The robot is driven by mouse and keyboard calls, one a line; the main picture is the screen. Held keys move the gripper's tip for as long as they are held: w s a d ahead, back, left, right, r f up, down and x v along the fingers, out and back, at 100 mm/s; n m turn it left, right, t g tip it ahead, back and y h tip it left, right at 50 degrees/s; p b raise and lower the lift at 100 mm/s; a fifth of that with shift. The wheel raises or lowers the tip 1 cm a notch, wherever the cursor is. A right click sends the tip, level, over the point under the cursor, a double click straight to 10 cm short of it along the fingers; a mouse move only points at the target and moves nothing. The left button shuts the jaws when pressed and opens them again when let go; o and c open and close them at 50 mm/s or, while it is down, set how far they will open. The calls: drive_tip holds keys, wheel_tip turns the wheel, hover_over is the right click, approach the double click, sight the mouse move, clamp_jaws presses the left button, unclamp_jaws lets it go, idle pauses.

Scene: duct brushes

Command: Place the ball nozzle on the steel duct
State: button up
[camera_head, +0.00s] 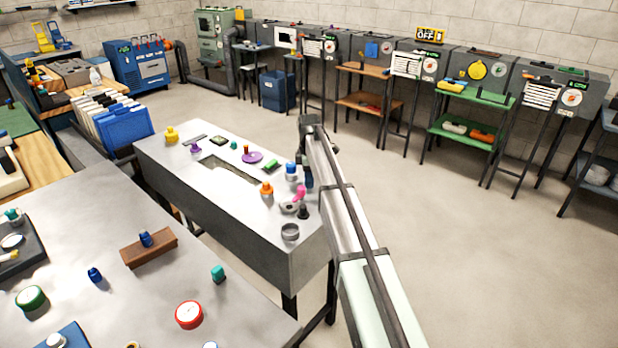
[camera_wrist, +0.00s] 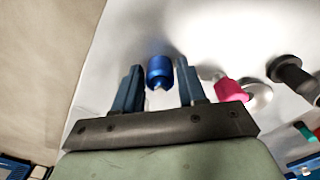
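The steel duct (camera_head: 215,222) is the long grey box with a slot in its top, in the middle of the head view. A blue piece with a paler lower part (camera_head: 291,172) is at its far right end; I take it for the ball nozzle, though the name is not certain. In the wrist view the blue piece (camera_wrist: 159,72) lies between the two blue fingers of my gripper (camera_wrist: 160,85), with a narrow gap at each side. My gripper (camera_head: 305,176) is open around it in the head view, partly hidden by my arm. Whether the piece touches the duct is unclear.
A pink piece (camera_head: 299,193), a grey cylinder (camera_head: 290,231), a black piece (camera_head: 303,212) and an orange piece (camera_head: 266,188) stand close by. A purple disc (camera_head: 252,157) and a yellow piece (camera_head: 171,134) are farther left. A metal table (camera_head: 130,205) with several parts is in front.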

drive_tip(key=shift+o, duration=1.3)
wheel_tip(320, 180, up, 12)
drive_tip(key=shift+r, duration=0.15)
